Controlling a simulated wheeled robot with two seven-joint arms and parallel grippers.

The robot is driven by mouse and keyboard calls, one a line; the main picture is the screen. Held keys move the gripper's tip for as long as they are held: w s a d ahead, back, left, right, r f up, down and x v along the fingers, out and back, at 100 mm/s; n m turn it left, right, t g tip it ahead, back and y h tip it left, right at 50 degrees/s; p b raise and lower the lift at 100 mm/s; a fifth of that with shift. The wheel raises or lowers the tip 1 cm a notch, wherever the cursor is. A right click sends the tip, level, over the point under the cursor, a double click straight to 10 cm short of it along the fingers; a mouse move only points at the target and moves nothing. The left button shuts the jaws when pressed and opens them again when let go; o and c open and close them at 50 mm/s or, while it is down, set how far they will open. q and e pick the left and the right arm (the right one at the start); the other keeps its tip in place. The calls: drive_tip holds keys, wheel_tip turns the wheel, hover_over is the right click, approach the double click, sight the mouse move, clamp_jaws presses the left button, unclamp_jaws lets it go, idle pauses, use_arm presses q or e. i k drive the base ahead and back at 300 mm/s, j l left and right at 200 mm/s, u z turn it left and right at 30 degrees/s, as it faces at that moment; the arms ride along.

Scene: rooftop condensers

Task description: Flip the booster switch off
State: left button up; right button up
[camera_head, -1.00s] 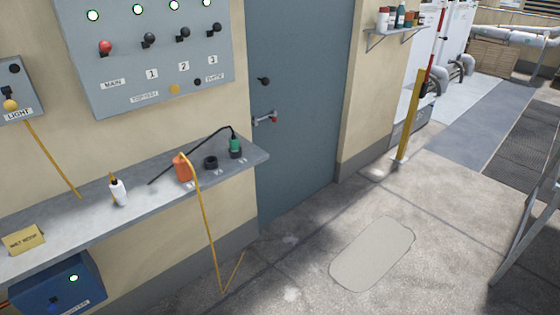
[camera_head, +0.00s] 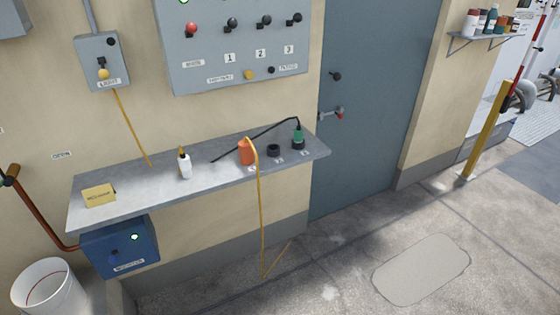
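A blue box (camera_head: 118,252) hangs under the left end of the wall shelf. It has a lit green lamp (camera_head: 135,237) and a white label (camera_head: 128,265) that looks like BOOSTER, though the print is too small to be sure. A dark blue knob or switch on its front shows only faintly, and I cannot tell its position. Neither of my grippers is in view.
The grey shelf (camera_head: 225,175) carries several small items, including an orange plug (camera_head: 246,151) with a hanging yellow cord. Above are a LIGHT box (camera_head: 102,62) and a grey switch panel (camera_head: 235,50). A white bucket (camera_head: 50,290) stands lower left.

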sight(113, 260)
drive_tip(key=u, duration=1.5)
